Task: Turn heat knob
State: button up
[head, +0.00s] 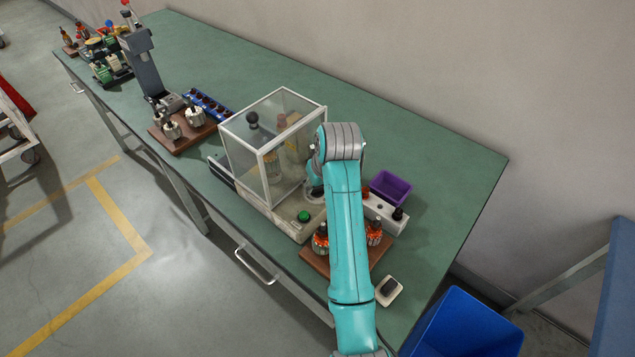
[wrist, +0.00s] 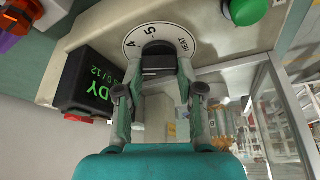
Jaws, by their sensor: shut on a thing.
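The heat knob (wrist: 157,62) is black and sits on a white dial (wrist: 128,44) marked 4, 5 and HEAT in the wrist view. My gripper (wrist: 155,78) is shut on the knob, with one finger on each side of it. The dial is on the pale front panel of the machine (wrist: 110,22). In the head view, my arm hides the knob and most of my gripper; a bit of the gripper shows beside the glass box (head: 315,185).
A green button (wrist: 246,10) is near the dial, and a black display (wrist: 90,85) with green text stands on the other side. The glass guard (head: 270,145) is close to my arm. A purple bin (head: 391,187) and a wooden board (head: 318,262) with armatures are nearby.

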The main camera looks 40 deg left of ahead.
aim_at(317, 202)
jog(key=m+t+h, duration=0.1)
jog(key=m, duration=0.3)
jog(key=shift+m, duration=0.7)
jog(key=shift+f, duration=0.1)
jog(key=o, duration=1.1)
jog(key=shift+o, duration=0.2)
jog(key=v, duration=0.7)
jog(key=shift+s+r, duration=0.25)
jog(key=shift+s, duration=0.05)
jog(key=shift+t, duration=0.3)
